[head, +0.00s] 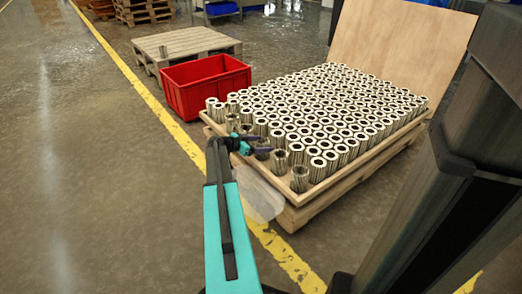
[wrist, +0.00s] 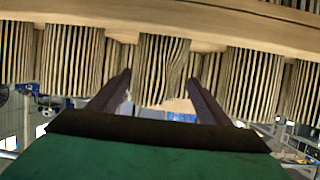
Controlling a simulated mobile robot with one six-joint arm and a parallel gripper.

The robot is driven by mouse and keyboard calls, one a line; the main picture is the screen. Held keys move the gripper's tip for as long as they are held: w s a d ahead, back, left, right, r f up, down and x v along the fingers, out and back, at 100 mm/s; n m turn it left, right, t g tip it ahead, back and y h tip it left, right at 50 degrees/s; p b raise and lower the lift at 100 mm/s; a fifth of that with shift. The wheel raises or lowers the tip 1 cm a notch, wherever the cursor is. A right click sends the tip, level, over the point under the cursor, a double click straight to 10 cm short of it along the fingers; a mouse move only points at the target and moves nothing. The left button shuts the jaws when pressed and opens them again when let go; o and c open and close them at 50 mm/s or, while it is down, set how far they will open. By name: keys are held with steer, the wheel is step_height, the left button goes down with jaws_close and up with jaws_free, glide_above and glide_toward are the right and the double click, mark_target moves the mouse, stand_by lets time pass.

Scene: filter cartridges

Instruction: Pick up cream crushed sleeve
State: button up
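The cream crushed sleeve (wrist: 162,68) is in the middle of the wrist view, which looks upside down. Its pleats are bent and wavy on one side, unlike the straight pleats of its neighbours. My gripper (wrist: 160,82) is open, with one dark finger on each side of this sleeve; narrow gaps seem to show beside it. In the head view my gripper (head: 262,150) is at the near left edge of the cartridge block, low among the front cartridges. There I cannot tell the crushed sleeve apart, as the gripper partly covers that spot.
Many upright pleated cartridges (head: 320,110) stand closely on a wooden pallet (head: 345,185) with a raised rim. Neighbours stand left (wrist: 72,60) and right (wrist: 248,80) of the fingers. A red crate (head: 205,85) and an almost empty pallet (head: 185,42) are behind. The floor at left is clear.

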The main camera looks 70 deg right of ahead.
steer(key=c, duration=0.8)
steer(key=shift+r, duration=0.1)
step_height(320, 180, up, 10)
steer(key=p, duration=0.3)
steer(key=shift+p, duration=0.3)
